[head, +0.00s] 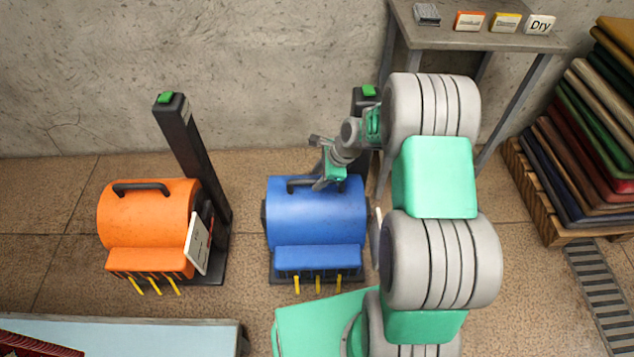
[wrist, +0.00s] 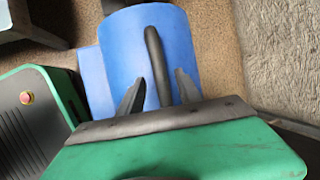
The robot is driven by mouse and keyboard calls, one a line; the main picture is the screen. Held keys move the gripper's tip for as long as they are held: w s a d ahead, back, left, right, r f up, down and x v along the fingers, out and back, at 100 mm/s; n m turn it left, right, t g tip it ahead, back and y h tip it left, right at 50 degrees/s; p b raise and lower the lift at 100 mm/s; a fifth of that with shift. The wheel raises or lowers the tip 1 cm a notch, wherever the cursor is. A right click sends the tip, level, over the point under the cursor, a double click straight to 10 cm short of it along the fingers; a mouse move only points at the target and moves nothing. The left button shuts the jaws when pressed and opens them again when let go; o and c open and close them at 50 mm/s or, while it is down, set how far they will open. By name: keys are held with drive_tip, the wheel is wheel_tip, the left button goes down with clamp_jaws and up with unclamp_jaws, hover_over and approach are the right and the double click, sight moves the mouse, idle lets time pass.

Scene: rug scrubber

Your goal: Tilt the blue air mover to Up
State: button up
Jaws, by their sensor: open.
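The blue air mover (head: 318,221) stands on the floor in the middle of the head view, its outlet facing the front with yellow prongs below. Its black handle (wrist: 153,62) runs along the top of the drum. A dark post with a green top (head: 367,92) stands behind it, partly hidden by my arm. My gripper (head: 322,178) is at the top of the blue air mover by the handle. In the wrist view my gripper (wrist: 158,92) is open, with one finger on each side of the handle. I cannot tell whether either finger touches it.
An orange air mover (head: 150,215) with a white card (head: 197,243) on its side stands to the left. A table (head: 450,38) with small signs is at the back right. Stacked rugs (head: 590,130) on a pallet are at the right. Floor is clear between the movers.

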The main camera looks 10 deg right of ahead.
drive_tip(key=shift+w+a+f, duration=0.2)
drive_tip(key=shift+a+f, duration=0.05)
drive_tip(key=shift+f, duration=0.35)
drive_tip(key=shift+c, duration=0.4)
clamp_jaws()
idle(0.6)
